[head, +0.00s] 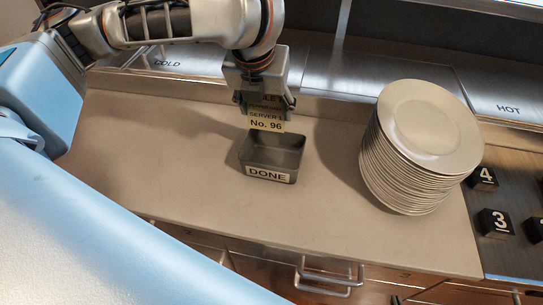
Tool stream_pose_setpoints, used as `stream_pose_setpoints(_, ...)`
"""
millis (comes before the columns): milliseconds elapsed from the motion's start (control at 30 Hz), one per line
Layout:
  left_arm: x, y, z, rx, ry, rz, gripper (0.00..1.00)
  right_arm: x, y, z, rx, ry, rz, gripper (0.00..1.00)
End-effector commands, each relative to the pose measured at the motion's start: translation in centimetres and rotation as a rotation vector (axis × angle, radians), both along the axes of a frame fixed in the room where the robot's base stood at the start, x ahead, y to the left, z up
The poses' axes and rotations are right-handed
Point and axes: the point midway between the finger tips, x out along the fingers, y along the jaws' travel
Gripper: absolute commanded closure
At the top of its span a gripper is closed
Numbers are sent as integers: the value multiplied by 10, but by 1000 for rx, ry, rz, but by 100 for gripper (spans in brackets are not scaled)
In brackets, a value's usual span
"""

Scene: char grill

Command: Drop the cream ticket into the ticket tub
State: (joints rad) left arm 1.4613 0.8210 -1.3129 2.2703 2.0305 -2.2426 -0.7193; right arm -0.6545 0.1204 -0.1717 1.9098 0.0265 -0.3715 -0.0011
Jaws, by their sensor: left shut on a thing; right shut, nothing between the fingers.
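The cream ticket (266,123), printed "SERVER" and "No. 96", hangs upright below my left gripper (264,102). The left gripper points down and is shut on the ticket's upper part, hiding some of its print. The ticket tub (268,174) is a small grey open box with a "DONE" label on its front, standing on the counter. The ticket's lower edge appears just over the tub's back rim; its exact height above the tub is hard to tell. The visible inside of the tub looks empty. My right gripper is not in view.
A tall stack of white plates (422,130) stands right of the tub on the pale counter (180,160). Black number blocks (496,222) sit at the far right. Steel panels marked COLD (167,64) and HOT (508,107) run behind. The counter left of the tub is clear.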

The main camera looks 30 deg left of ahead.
Motion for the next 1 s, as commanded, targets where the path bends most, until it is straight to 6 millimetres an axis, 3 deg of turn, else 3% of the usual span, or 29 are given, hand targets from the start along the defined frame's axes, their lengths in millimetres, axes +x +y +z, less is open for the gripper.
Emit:
stream_pose_setpoints(400,0,0,-44,0,2,-1,50,0,2,0,5,1,-4,100)
stream_pose_setpoints(867,1,0,-52,1,-1,-1,50,0,-1,0,-2,1,1,100)
stream_pose_setpoints(900,1,0,-52,1,-1,-1,31,0,-1,0,-3,0,2,100)
stream_pose_setpoints(933,1,0,-52,1,-1,-1,24,-1,-1,-1,-4,0,3,100)
stream_pose_setpoints(1000,1,0,-52,1,-1,-1,22,-1,-2,-1,-5,1,5,100)
